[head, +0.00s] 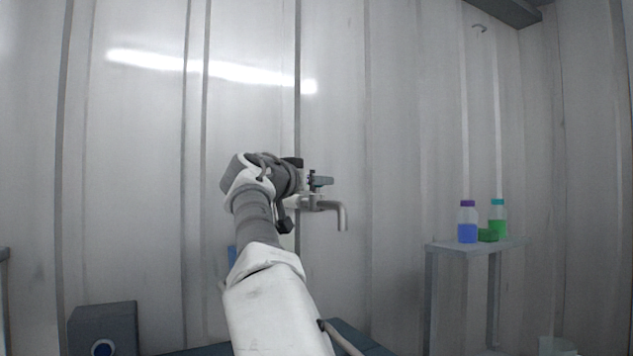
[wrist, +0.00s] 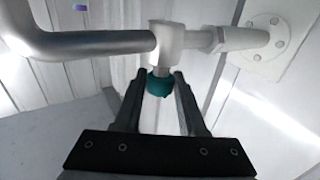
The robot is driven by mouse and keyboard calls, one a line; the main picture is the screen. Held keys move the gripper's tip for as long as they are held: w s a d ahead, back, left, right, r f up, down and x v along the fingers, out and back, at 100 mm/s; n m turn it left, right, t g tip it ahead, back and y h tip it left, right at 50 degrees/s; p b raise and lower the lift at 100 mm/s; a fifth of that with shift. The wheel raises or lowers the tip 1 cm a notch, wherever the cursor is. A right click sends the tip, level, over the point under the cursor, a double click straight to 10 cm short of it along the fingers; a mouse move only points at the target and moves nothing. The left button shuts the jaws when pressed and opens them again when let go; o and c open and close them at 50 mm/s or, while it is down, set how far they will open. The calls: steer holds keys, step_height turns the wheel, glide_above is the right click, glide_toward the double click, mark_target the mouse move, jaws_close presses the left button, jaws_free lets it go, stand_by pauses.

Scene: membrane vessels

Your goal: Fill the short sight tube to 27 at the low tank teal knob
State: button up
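A teal knob (wrist: 160,84) sits on the stem of a grey metal tap in the wrist view. My gripper (wrist: 160,76) has one finger on each side of the knob, with its tips level with it. The fingers stand apart, and narrow gaps seem to show beside the knob. In the head view, my gripper (head: 309,181) is at the wall tap (head: 323,204), whose spout bends down to the right. My arm hides part of this area. I cannot make out a sight tube or its scale in either view.
A grey shelf (head: 478,244) at the right holds a blue-filled bottle (head: 467,226), a green-filled bottle (head: 497,222) and a small green item (head: 487,235). A dark grey box (head: 103,328) stands lower left.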

steer(key=o, duration=0.3)
steer(key=shift+o, duration=0.2)
steer(key=b+v, duration=0.6)
steer(key=v, duration=1.1)
steer(key=shift+s, duration=0.15)
steer(key=shift+a, duration=0.1)
